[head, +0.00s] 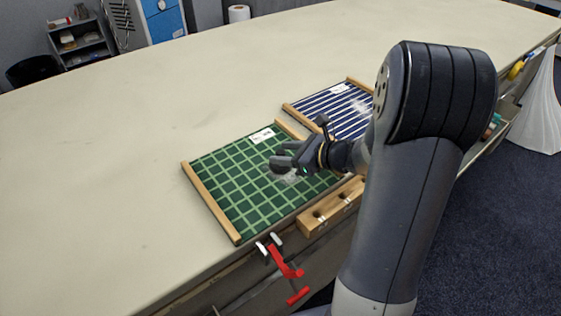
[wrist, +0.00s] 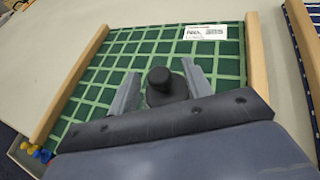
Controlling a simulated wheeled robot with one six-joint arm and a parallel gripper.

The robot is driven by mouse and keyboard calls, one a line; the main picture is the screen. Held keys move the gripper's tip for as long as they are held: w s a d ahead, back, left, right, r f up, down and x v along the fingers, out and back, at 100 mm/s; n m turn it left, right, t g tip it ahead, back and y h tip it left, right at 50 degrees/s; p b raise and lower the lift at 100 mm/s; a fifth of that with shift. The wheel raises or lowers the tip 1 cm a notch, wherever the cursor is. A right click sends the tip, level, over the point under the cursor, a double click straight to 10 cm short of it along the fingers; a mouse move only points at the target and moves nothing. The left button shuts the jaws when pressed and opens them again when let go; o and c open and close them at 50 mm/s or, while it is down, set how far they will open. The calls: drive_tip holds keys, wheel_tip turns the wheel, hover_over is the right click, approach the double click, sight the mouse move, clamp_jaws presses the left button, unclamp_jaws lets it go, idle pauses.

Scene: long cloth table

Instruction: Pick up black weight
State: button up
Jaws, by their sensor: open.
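The black weight (wrist: 164,86) shows in the wrist view as a dark round body with a knob on top. It stands over the green grid board (wrist: 225,75), between the two fingers of my gripper (wrist: 157,88). The fingers are open, one on each side of it, and I cannot tell whether they touch it. In the head view my gripper (head: 283,166) is low over the green board (head: 225,190). The weight is not clear there, as my gripper hides it.
The green board has wooden side rails and a white label (wrist: 205,32). A blue striped board (head: 335,108) lies behind it. A wooden block with holes (head: 331,206) and a red clamp (head: 287,270) are at the table's front edge. The cloth to the left is clear.

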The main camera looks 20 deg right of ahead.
drive_tip(key=shift+x, duration=0.85)
clamp_jaws()
